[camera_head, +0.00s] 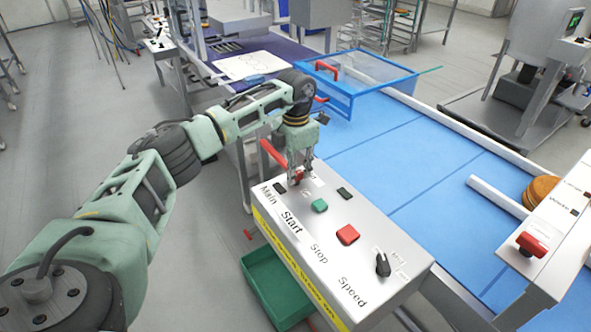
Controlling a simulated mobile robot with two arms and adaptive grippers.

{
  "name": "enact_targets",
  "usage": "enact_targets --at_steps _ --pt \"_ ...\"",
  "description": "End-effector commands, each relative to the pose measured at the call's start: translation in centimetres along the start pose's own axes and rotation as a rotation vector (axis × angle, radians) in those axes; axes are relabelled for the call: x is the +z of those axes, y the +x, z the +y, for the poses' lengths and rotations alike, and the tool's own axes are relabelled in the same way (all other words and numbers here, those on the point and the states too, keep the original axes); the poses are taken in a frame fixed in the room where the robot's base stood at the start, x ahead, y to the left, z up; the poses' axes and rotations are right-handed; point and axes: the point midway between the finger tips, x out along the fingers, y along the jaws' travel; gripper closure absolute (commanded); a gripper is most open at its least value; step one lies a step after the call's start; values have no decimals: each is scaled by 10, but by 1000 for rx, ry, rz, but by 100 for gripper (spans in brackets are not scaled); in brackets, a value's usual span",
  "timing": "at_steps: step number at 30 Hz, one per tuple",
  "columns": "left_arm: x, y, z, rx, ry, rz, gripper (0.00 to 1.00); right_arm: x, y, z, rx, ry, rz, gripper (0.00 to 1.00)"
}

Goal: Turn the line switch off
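A grey control box (381,235) with the labels Main, Start, Stop and Speed stands in the middle foreground. Near its Main label is a red switch (298,178), mostly hidden by my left gripper (300,172). My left gripper points down with its fingertips at this switch, one on each side of it. I cannot tell whether they grip it or only stand around it. The box also has a green button (319,205), a red button (347,235) and a black speed knob (382,264). My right gripper is not in view.
A red lever-like bar (272,154) stands just left of my gripper. A blue conveyor (430,170) with a clear blue-framed guard (365,75) lies behind the box. A green bin (277,287) is below it. Another panel with a red button (531,244) is at the right.

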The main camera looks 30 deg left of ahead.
Motion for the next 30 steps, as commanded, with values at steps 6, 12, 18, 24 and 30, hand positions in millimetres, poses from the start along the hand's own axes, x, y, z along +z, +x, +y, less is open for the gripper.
enact_targets --at_steps 6,12,18,24,30 --pt "1 -2 1 2 -2 -5 66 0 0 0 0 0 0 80" --pt "1 -1 1 1 -1 -3 66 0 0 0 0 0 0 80" --pt "1 -9 1 1 0 -3 66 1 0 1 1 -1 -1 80" --pt "2 -46 1 2 0 -7 66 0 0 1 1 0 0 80" --pt "1 -88 1 3 -1 -6 66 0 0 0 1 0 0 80"
